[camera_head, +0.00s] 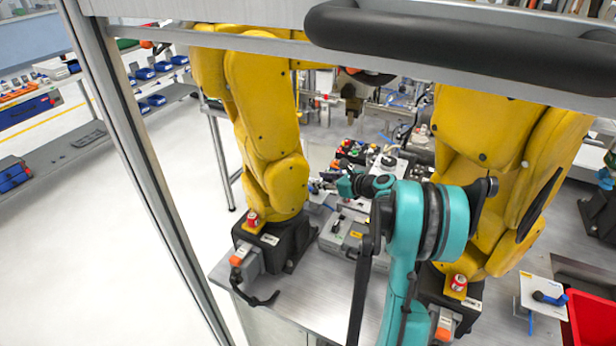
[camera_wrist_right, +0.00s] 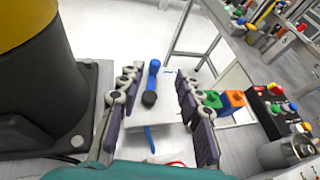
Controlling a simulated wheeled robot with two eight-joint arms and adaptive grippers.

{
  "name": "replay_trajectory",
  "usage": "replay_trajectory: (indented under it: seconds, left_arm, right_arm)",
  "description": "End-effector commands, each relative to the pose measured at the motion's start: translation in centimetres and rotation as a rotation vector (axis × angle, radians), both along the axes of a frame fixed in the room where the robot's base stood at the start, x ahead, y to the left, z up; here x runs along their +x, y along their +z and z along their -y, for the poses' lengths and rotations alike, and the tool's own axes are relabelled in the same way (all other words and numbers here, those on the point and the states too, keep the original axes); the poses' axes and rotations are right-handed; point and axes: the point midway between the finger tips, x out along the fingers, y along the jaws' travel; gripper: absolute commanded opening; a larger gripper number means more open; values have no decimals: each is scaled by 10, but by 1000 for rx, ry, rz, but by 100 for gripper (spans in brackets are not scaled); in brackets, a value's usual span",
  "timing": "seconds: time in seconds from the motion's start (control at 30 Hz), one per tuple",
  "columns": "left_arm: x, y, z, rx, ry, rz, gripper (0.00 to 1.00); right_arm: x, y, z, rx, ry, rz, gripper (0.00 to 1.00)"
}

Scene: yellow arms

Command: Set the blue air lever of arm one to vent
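In the right wrist view, a blue lever (camera_wrist_right: 153,78) with a dark round end is mounted on a white plate (camera_wrist_right: 170,128). It stands beside the dark base of a yellow arm. My right gripper (camera_wrist_right: 157,84) is open, with one padded finger on each side of the lever and visible gaps to both. In the head view, my teal right arm reaches forward to the right gripper (camera_head: 322,185), beside the left yellow arm (camera_head: 268,130). There the gripper mostly hides this lever. Another blue lever (camera_head: 550,298) sits on a white plate (camera_head: 536,290) at right. My left gripper is out of view.
The right yellow arm (camera_head: 480,150) stands close to my arm. A grey box (camera_head: 345,232) lies on the metal table (camera_head: 310,298). Orange and blue blocks (camera_wrist_right: 232,99) and a black button box (camera_wrist_right: 272,112) are right of the fingers. A red bin (camera_head: 592,318) is at far right.

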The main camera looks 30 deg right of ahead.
Motion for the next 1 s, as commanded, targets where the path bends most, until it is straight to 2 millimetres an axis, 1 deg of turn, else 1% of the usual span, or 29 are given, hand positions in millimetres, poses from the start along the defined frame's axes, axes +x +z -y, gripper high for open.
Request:
replay_trajectory:
  seconds: [0.03, 0.17, 0.27, 0.5, 0.6, 0.73, 0.97, 1.0]
  left_arm:
    - [0, -1, 0, 0, 0, 0, 32]
    - [0, -3, 0, 0, 0, 0, 32]
    - [0, -8, 0, 0, 0, 0, 32]
    - [0, -19, 0, 0, 0, 0, 32]
    - [0, -22, 0, 0, 0, 0, 32]
    - [0, -23, 0, 0, 0, 0, 32]
    - [0, -23, 0, 0, 0, 0, 32]
    - [0, -23, 0, 0, 0, 0, 32]
  right_arm:
    - [1, -7, 0, 27, 7, -7, 35]
    - [7, -16, -4, 56, 17, -15, 35]
    - [19, -21, -7, 55, 17, -15, 35]
    - [54, -37, -17, 52, 16, -16, 35]
    - [64, -40, -18, 52, 15, -15, 35]
    - [70, -42, -20, 52, 15, -15, 35]
    - [71, -41, -20, 51, 15, -15, 35]
    - [71, -41, -20, 51, 14, -15, 30]
